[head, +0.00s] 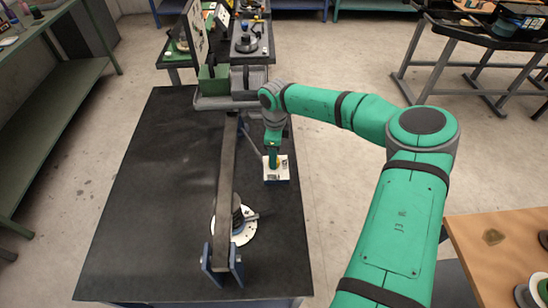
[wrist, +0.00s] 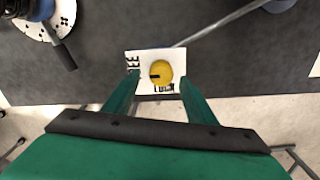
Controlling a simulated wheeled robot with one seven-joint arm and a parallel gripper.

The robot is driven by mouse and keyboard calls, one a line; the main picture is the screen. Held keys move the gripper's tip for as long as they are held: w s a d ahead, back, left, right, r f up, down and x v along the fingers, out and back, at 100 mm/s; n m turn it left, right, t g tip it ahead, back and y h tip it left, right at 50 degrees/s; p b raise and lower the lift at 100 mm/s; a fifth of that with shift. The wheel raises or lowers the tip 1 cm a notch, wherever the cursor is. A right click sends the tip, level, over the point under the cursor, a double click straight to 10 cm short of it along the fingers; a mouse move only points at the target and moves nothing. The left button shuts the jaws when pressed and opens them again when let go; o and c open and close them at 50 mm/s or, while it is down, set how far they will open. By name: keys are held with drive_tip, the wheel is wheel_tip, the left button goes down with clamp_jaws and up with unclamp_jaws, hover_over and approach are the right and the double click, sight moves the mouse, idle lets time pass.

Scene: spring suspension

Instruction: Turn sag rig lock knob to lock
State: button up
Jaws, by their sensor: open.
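The lock knob (wrist: 161,73) is a round yellow knob with a dark pointer mark. It sits on a white label plate (wrist: 143,58), which also shows in the head view (head: 283,175). The mark points left in the wrist view, towards lettering that seems to read FREE. Lettering like LOCK is at the plate's lower edge, partly cut off from clear reading. My gripper (wrist: 160,80) is open, one green finger on each side of the knob in the picture. I cannot tell whether either finger touches it. In the head view my gripper (head: 273,158) points down over the plate and hides most of the knob.
The sag rig's long dark beam (head: 227,175) runs along the black table (head: 150,190), left of my gripper. A round white dial plate (head: 245,230) lies under the beam. A thin rod (wrist: 215,26) passes close to the label plate. The table's right edge is near.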

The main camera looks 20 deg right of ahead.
drive_tip(key=shift+w+a+f, duration=0.1)
drive_tip(key=shift+f, duration=0.9)
drive_tip(key=c, duration=1)
drive_tip(key=shift+c, duration=0.2)
